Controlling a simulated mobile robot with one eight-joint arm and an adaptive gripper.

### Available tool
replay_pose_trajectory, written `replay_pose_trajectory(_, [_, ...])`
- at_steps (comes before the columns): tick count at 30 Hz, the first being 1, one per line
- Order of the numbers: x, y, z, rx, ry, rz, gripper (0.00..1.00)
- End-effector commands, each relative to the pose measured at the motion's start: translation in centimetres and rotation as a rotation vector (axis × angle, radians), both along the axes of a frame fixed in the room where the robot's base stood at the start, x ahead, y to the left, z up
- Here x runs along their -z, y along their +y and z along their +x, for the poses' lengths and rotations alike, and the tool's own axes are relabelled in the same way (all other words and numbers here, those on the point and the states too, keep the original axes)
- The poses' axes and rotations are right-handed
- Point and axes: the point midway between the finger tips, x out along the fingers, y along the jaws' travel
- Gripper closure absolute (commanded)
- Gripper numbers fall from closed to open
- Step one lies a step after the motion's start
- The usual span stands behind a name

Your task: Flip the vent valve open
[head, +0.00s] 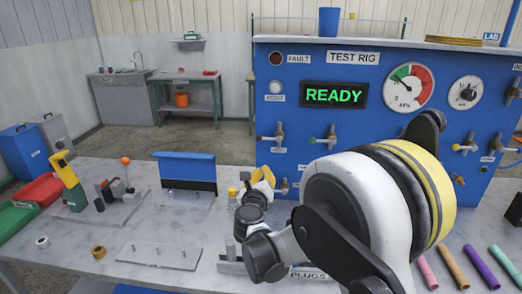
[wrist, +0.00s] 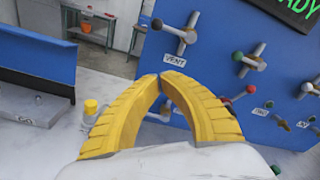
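The vent valve (wrist: 181,34) is on the blue panel above a label reading VENT, with a silver lever and a dark ball end at its left. In the head view the leftmost upper valve (head: 278,136) appears to be the same one, its lever lying roughly level. My gripper (wrist: 162,76) has yellow ribbed fingers whose tips meet, with nothing seen between them. The tips appear just below the VENT label in the wrist view; the gap to the panel is hard to judge. In the head view my gripper (head: 263,176) is below the valve, partly hidden by my arm.
A green-ball valve (wrist: 249,61) is to the right, and a red-ball valve (wrist: 243,93) is lower. Another lower valve is partly hidden behind my finger. A blue-backed fixture (head: 186,170) stands left on the bench. The READY display (head: 334,95) is lit.

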Motion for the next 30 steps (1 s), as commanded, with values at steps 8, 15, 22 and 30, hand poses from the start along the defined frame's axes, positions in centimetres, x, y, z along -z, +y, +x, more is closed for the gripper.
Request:
replay_pose_trajectory(8, [0.6, -0.4, 5.0, 0.002, 0.0, 0.001, 1.0])
replay_pose_trajectory(15, [0.7, -0.7, 9.8, 0.001, 0.0, 0.001, 1.0])
replay_pose_trajectory(22, [-2.0, 0.9, 10.5, 0.0, 0.0, 0.001, 1.0])
replay_pose_trajectory(30, [-2.8, 1.1, 10.7, 0.001, 0.0, 0.002, 1.0])
